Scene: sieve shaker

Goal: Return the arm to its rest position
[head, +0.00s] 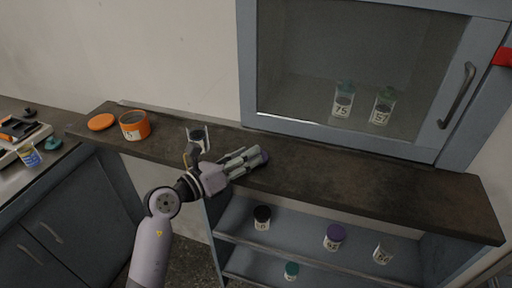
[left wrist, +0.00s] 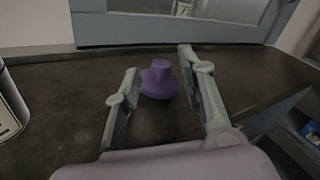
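My left gripper (head: 258,155) is low over the dark counter (head: 350,177), its fingers pointing right. It is open, and the left wrist view shows its two fingers (left wrist: 160,68) spread apart. A purple lid (left wrist: 159,80) with a raised knob lies on the counter between and just beyond the fingertips, with small gaps on either side. The lid also shows at the fingertips in the head view (head: 264,157). My right gripper is in neither view.
A labelled jar (head: 198,140) stands just behind my left wrist. An orange container (head: 134,125) and orange lid (head: 101,122) are at the left. A glass-fronted cabinet (head: 345,128) holds two jars. Shelves below hold several jars. The counter's right half is clear.

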